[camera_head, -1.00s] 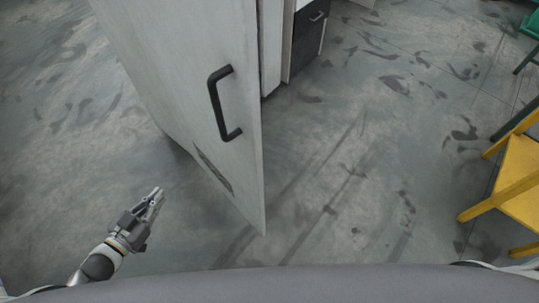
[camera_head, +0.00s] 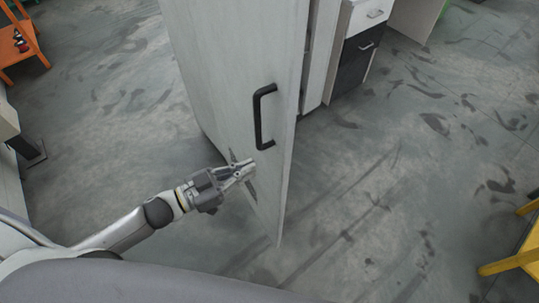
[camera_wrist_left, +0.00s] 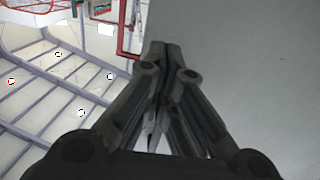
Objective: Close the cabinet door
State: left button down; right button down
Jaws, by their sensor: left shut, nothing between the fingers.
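The cabinet door (camera_head: 225,75) is a tall light-grey panel standing open in the head view, with a black bar handle (camera_head: 257,118) near its right edge. My left gripper (camera_head: 252,168) is shut and empty, in front of the door's face below the handle. In the left wrist view the shut fingertips (camera_wrist_left: 158,50) lie against the view of the plain grey door panel (camera_wrist_left: 240,60). I cannot tell whether they touch it. My right gripper is not in view.
A drawer unit (camera_head: 366,45) with white and dark fronts stands behind the door. A yellow chair (camera_head: 515,262) is at the lower right and an orange piece of furniture (camera_head: 18,45) at the upper left. The floor right of the door is clear.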

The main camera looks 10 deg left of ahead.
aim_at(279, 155)
pick_arm(q)
jog(key=p+x, duration=0.1)
jog(key=x, duration=0.4)
jog(key=shift+w+r+p, duration=0.1)
jog(key=shift+w+p, duration=0.05)
jog(key=shift+p, duration=0.15)
jog(key=shift+w+d, duration=0.45)
jog(key=shift+d, duration=0.1)
